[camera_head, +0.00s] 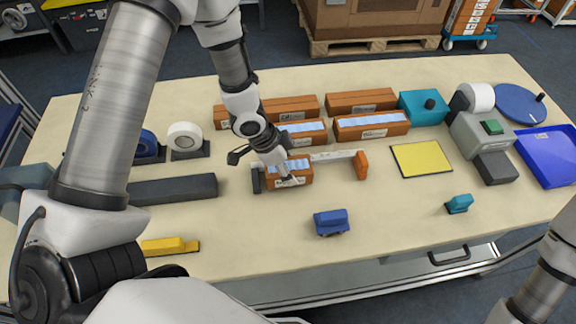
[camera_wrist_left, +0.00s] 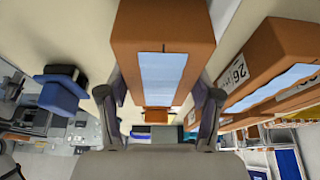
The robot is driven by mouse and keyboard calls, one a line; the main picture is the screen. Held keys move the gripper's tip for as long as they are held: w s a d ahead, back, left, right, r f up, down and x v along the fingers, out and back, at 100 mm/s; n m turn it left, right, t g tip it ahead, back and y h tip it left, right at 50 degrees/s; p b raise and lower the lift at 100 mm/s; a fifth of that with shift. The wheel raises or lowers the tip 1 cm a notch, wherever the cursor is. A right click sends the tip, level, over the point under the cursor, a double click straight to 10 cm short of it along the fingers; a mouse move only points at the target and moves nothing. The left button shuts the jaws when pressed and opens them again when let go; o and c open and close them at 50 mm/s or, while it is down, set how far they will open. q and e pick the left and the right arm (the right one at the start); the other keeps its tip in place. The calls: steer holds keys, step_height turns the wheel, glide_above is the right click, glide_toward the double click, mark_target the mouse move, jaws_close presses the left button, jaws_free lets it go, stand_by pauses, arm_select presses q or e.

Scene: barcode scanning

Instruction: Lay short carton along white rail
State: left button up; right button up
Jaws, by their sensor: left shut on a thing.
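The short carton (camera_head: 291,177) is orange-brown with a pale blue strip on top. My left gripper (camera_head: 280,167) is shut on it, just in front of the left part of the white rail (camera_head: 333,156). The carton's long side runs roughly along the rail. I cannot tell whether it touches the table or the rail. In the left wrist view the carton (camera_wrist_left: 163,30) sits between the two fingers (camera_wrist_left: 160,98). The rail has an orange end block (camera_head: 361,165) on the right and a dark grey block (camera_head: 256,180) on the left. My right gripper is out of view.
Several longer brown cartons (camera_head: 372,124) stand behind the rail. A blue block-like object (camera_head: 331,222) lies in front, and a yellow pad (camera_head: 421,159) and grey scanner-like device (camera_head: 480,137) are to the right. A dark bar (camera_head: 172,189) lies left. The front-middle table (camera_head: 390,225) is mostly clear.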

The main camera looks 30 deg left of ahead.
arm_select(q)
steer(key=shift+s+f, duration=0.2)
steer(key=shift+f, duration=0.1)
steer(key=shift+w+f+b, duration=0.1)
steer(key=shift+f+b, duration=0.15)
steer(key=shift+b, duration=0.15)
steer(key=o, duration=1.5)
steer(key=shift+r, duration=0.1)
steer(key=p+v, duration=0.5)
steer(key=v, duration=0.8)
steer(key=shift+d, duration=0.2)
